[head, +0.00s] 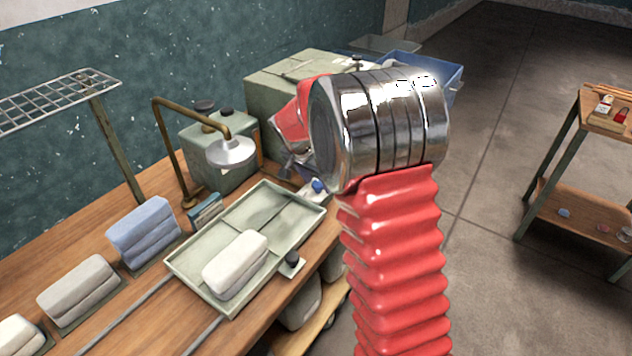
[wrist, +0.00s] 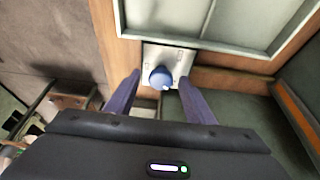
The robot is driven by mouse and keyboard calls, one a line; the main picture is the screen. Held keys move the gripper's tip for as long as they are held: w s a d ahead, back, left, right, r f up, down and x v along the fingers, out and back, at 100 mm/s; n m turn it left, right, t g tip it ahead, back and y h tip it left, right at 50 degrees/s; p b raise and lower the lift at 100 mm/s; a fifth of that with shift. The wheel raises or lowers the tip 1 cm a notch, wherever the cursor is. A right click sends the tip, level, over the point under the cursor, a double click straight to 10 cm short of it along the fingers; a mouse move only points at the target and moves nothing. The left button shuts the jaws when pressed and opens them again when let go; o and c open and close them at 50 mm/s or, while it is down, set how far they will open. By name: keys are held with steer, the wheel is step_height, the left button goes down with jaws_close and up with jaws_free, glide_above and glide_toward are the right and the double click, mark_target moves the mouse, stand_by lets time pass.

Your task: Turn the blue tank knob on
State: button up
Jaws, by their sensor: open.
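The blue knob (wrist: 160,76) sits on a small pale plate (wrist: 177,56) at the edge of the bench in the wrist view. A small white mark shows on its near side; I cannot tell its setting. My gripper (wrist: 159,84) is open, with one finger on each side of the knob, apparently apart from it. In the head view the blue knob (head: 318,186) shows at the far right corner of the shallow tray (head: 178,265). There my gripper is mostly hidden behind my red arm and its metal joint.
A black knob (head: 292,258) sits on another plate at the tray's near right side. A white folded cloth (head: 236,264) lies in the tray. A brass shower arm (head: 165,140) and a green tank box (head: 222,165) stand behind it.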

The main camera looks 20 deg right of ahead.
steer(key=shift+r, duration=0.1)
steer(key=v, duration=1.3)
steer(key=shift+r, duration=0.2)
steer(key=shift+a, duration=0.15)
steer(key=s+a+r+n+t+y, duration=0.1)
steer(key=s+a+r+n, duration=0.15)
steer(key=s, duration=0.55)
steer(key=s+a+r+n+t+y, duration=0.1)
steer(key=s+r+n, duration=0.2)
steer(key=s, duration=0.4)
steer(key=s+a+f+n+y, duration=0.1)
steer(key=s+a+n, duration=0.1)
steer(key=s, duration=0.6)
steer(key=s+a+f+n+t, duration=0.1)
steer(key=s+a+n, duration=0.1)
steer(key=s+n, duration=0.2)
steer(key=s, duration=0.3)
steer(key=shift+s+f+y, duration=0.4)
